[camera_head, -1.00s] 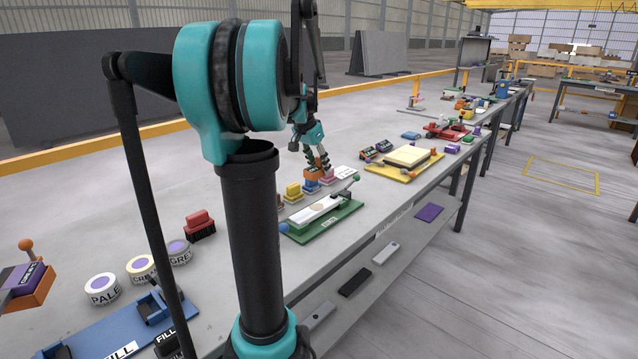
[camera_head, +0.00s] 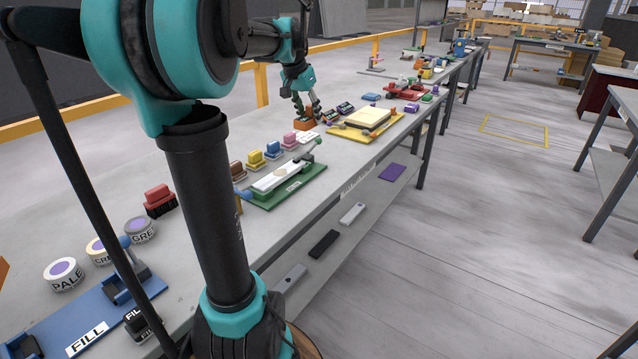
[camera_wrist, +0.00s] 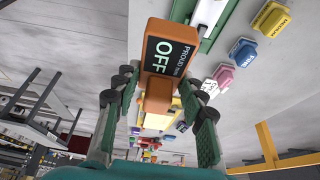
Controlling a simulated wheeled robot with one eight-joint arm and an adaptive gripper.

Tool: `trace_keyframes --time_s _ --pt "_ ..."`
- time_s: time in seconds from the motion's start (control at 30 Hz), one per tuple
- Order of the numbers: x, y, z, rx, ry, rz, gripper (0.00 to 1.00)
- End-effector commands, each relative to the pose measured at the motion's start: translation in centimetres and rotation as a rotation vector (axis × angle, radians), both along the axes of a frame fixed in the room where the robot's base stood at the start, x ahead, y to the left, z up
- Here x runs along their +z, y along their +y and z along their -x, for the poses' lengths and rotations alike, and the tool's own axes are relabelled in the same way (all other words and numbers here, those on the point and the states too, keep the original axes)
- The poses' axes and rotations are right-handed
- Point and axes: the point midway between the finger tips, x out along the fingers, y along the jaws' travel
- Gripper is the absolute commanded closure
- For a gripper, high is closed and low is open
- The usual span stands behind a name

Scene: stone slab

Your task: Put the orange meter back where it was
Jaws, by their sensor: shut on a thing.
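The orange meter (camera_wrist: 172,42) has a dark screen reading "PROUD" and "OFF". My gripper (camera_wrist: 158,88) is shut on its orange grip (camera_wrist: 157,97), with one finger on each side. In the head view, my gripper (camera_head: 306,106) points down with the orange meter (camera_head: 304,121) at its fingertips. It is over the back part of the bench, left of two small dark blocks (camera_head: 336,110) and behind a pink block (camera_head: 290,139). I cannot tell whether the meter touches the bench top.
A yellow board (camera_head: 347,133) with a cream slab lies right of the gripper. A green fixture (camera_head: 286,192) and a row of coloured blocks, with a yellow one (camera_head: 255,158), lie nearer.

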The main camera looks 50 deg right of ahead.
Motion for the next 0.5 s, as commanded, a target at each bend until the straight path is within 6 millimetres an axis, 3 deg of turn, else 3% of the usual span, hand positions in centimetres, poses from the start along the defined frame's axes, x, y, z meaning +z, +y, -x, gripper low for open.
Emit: trace_keyframes --time_s 0.03,0.2,0.37,0.5 --pt "-0.3 -0.6 1.2 -0.006 -0.001 0.001 0.98" --pt "-1.0 -1.7 3.5 -0.004 -0.002 0.003 0.98" --pt "-2.2 -2.0 4.2 -0.001 -0.001 0.004 0.98" --pt "-5.1 -2.0 4.2 0.0 0.0 0.004 0.98"
